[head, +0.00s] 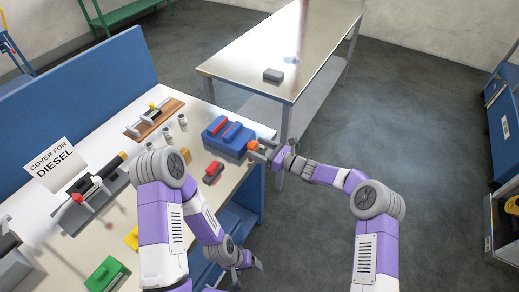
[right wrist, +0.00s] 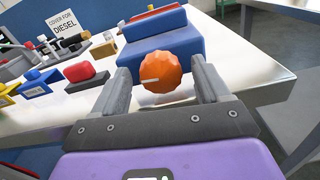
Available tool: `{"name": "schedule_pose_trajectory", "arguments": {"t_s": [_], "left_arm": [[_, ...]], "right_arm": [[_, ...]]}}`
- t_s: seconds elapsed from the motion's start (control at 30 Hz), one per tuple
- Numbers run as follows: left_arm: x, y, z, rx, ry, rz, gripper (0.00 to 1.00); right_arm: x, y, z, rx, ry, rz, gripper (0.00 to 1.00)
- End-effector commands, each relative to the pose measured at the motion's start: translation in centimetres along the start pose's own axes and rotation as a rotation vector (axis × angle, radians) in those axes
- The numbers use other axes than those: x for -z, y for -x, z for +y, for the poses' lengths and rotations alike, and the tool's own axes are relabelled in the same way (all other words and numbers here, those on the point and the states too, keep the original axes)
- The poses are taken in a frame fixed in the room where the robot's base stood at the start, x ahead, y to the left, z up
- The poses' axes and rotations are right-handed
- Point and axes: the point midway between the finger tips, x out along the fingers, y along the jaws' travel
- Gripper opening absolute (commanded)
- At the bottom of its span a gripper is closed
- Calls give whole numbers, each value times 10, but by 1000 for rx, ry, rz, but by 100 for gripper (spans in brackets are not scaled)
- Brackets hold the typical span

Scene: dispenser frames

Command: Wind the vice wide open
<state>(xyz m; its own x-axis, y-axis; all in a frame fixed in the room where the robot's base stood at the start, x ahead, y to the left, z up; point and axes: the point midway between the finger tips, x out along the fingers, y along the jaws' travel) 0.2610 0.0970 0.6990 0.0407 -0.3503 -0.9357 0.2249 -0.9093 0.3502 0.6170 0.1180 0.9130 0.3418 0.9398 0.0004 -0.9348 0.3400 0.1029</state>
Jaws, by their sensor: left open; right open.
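The blue vice (head: 229,138) with red jaw pieces stands at the right end of the bench; its orange knob (head: 252,146) faces right. In the right wrist view the knob (right wrist: 163,68) has a pale mark pointing left, and the blue vice (right wrist: 160,40) is behind it. My right gripper (head: 264,150) is open at the knob, with a finger on either side of it; I cannot tell whether they touch it. My left gripper (head: 248,264) hangs low beside the bench's front edge, apart from the vice, and looks empty.
A red-topped block (head: 213,172) and a yellow block (head: 185,155) lie near the vice. Several small white cylinders stand behind. A sign reading "COVER FOR DIESEL" (head: 55,165) stands left.

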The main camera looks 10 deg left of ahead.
Motion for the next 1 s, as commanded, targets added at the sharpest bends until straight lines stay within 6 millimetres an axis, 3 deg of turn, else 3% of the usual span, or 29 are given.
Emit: {"name": "schedule_pose_trajectory", "arguments": {"t_s": [0.23, 0.6, 0.77, 1.0], "left_arm": [[0, 0, 0, 0, 0, 0, 75], [0, 0, 0, 0, 0, 0, 75], [1, -9, -3, 0, 0, 1, 75], [2, -33, -12, 0, 0, 0, 75]], "right_arm": [[0, 0, 0, 0, 0, 0, 72], [0, 0, 0, 0, 1, 0, 19], [2, 0, 0, 0, 59, -2, 19], [4, 0, 0, 1, 293, -2, 19]]}}
